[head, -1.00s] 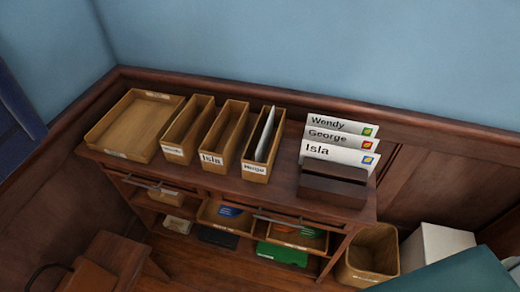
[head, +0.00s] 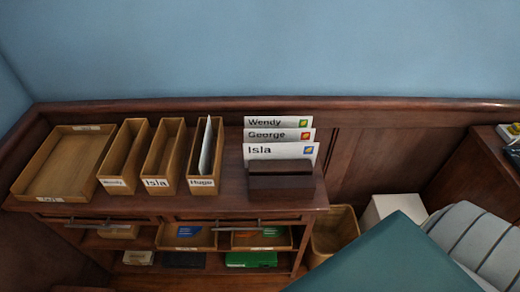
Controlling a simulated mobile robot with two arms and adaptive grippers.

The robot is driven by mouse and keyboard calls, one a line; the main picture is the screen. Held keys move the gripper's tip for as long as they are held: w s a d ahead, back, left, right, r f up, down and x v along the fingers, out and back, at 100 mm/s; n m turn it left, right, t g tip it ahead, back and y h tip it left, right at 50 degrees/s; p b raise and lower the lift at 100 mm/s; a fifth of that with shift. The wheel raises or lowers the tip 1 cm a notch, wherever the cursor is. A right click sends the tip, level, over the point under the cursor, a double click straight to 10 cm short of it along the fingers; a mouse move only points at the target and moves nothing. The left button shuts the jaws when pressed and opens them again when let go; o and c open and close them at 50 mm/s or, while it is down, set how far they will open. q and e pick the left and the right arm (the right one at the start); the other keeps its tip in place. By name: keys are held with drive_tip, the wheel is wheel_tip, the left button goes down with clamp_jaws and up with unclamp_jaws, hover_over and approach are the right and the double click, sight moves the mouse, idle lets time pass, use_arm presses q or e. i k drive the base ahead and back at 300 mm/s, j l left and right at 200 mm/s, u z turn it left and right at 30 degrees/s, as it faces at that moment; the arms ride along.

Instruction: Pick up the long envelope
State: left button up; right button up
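Three white envelopes with coloured stamps stand upright, one behind another, in a dark wooden holder (head: 281,184) on the sideboard. The front one reads Isla (head: 270,151), the middle one George (head: 268,134), and the back one Wendy (head: 265,121). Their lower parts are hidden by the holder. They look close in width, so I cannot tell which is the long envelope. Another pale envelope (head: 206,146) stands on edge in the wooden bin labelled Hugo (head: 202,184). Neither of my grippers is in view.
Wooden bins labelled Wendy (head: 115,184) and Isla (head: 155,184) look empty, beside a shallow tray (head: 60,165) at left. The sideboard (head: 225,202) has shelves with bins below. A waste bin (head: 334,232), a white box (head: 388,208) and a teal surface (head: 400,258) lie to the right.

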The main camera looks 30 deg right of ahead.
sight(304, 151)
drive_tip(key=l+z, duration=0.15)
drive_tip(key=z, duration=0.35)
drive_tip(key=l+z, duration=0.1)
drive_tip(key=z, duration=0.4)
